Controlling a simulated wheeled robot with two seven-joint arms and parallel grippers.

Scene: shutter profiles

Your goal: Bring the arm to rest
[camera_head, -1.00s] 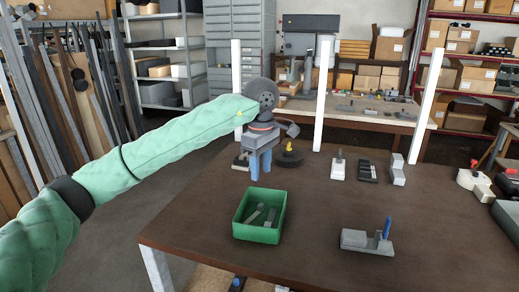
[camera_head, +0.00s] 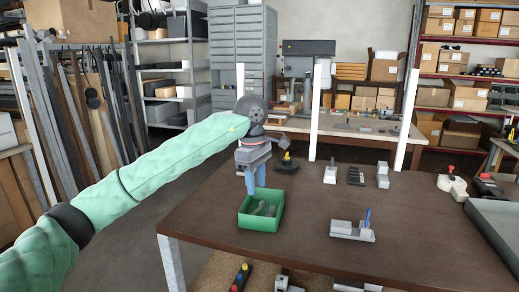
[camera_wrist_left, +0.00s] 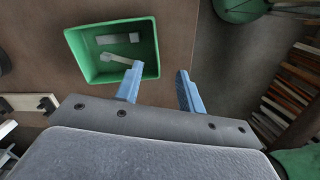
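My left arm (camera_head: 150,170) reaches in from the left in the head view. Its left gripper (camera_head: 251,190) hangs pointing down, above the left back part of the green bin (camera_head: 260,223). In the left wrist view the two blue fingers of the gripper (camera_wrist_left: 158,88) are apart with nothing between them. One finger overlaps the picture of the green bin (camera_wrist_left: 152,50), the other is beside it over the brown table. Grey pieces (camera_wrist_left: 118,39) lie in the bin. My right gripper is not in view.
The brown table (camera_head: 310,200) holds a grey block with a blue pin (camera_head: 352,230) to the right of the bin, and several small fixtures (camera_head: 356,175) along its back. White posts (camera_head: 316,110) rise behind. Free tabletop lies between them.

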